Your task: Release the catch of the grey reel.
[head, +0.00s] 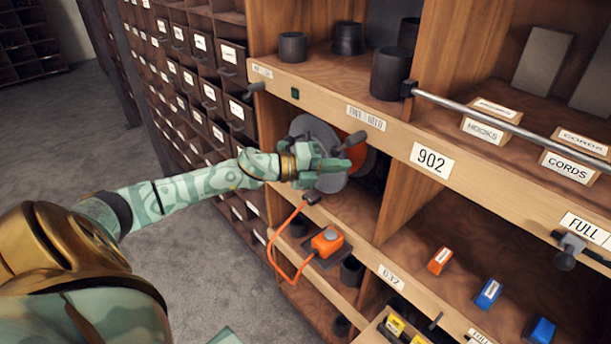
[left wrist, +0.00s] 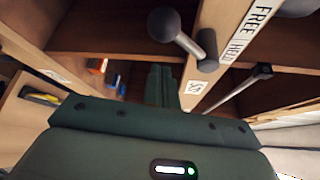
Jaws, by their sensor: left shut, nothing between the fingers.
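The grey reel (head: 312,129) sits in a cubby under the shelf edge, largely hidden behind my left gripper (head: 343,164). An orange-red round part shows beside it. In the left wrist view the lever (left wrist: 163,24) runs from a dark pivot near that label to a ball end. My left gripper is shut and empty, just below the lever's knob; it also shows in the left wrist view (left wrist: 160,86), apart from the lever.
An orange cord (head: 277,248) hangs in front of the shelving to an orange box (head: 327,241) with a grey button. A metal rail (head: 480,125) runs along the shelf at right. Dark cups (head: 388,74) stand above. Open floor lies at left.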

